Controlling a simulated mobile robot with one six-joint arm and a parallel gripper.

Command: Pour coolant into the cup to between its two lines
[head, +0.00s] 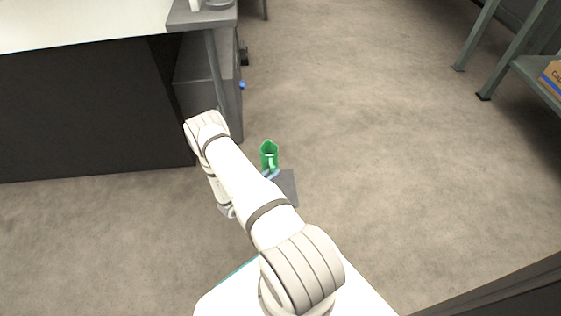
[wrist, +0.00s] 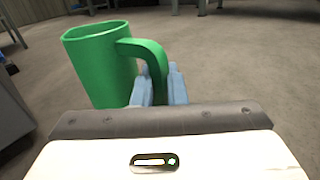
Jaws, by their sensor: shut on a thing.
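A green jug (head: 268,150) with a handle is held out in front of my arm, above the floor. In the wrist view the green jug (wrist: 100,62) stands left of the fingers, roughly upright, with its handle running down between them. My gripper (wrist: 160,86) is shut on that handle; in the head view my gripper (head: 270,174) shows small at the jug's near side. The coolant inside the jug cannot be seen. A cup with two lines cannot be made out in either view.
A grey stand (head: 185,18) at the top left bears a small white thing (head: 195,4) and a round grey thing (head: 218,4), both cut off by the frame. A dark-sided bench (head: 80,110) is at left. A shelf with a cardboard box (head: 552,78) is at right. Open floor (head: 370,130) lies between.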

